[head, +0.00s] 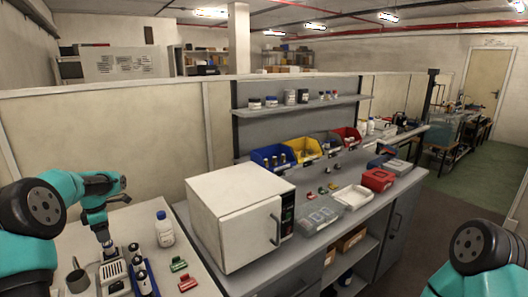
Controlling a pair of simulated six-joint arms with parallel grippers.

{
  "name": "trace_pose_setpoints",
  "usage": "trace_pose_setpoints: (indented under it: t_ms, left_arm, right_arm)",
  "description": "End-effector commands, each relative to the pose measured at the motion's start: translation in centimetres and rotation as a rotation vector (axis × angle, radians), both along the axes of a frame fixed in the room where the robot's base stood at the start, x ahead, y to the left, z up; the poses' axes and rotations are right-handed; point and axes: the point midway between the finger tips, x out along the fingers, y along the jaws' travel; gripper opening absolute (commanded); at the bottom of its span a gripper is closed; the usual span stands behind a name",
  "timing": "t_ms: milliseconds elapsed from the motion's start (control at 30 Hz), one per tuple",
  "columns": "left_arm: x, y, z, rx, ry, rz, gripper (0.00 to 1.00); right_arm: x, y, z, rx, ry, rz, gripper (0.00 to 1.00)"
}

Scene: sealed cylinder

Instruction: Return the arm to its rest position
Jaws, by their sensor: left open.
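My left arm, teal and black, comes in from the left and bends down over the near left table. My left gripper (109,249) points down just above a small pale device (115,277). It is small in the picture, its jaws are open, and I cannot make out anything between them. My right arm (480,255) shows only as a teal and black part at the lower right corner. Its gripper is out of the picture.
On the left table stand a dark cup (77,281), a blue rack (146,280) with dark-capped vials, a white bottle (164,230), and small green (178,264) and red (187,283) pieces. A white oven-like box (235,217) stands on the bench to the right.

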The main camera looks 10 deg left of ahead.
Motion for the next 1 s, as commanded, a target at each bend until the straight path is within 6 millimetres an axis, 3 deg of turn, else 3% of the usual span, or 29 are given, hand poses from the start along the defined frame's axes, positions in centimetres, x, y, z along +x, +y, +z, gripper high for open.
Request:
trace_pose_setpoints:
  t_ms: [200, 400, 1000]
  left_arm:
    - [0.0, 0.0, -3.5, -0.001, 0.003, 0.000, 0.62]
    - [0.0, 0.0, -5.6, -0.001, 0.001, -0.001, 0.62]
    - [0.0, 0.0, -5.8, 0.000, 0.000, 0.000, 0.62]
  right_arm:
    - [0.0, 0.0, 0.0, 0.000, 0.000, 0.000, 0.43]
    - [0.0, 0.0, 0.0, 0.000, 0.000, 0.000, 0.43]
    - [0.0, 0.0, 0.0, 0.000, 0.000, 0.000, 0.43]
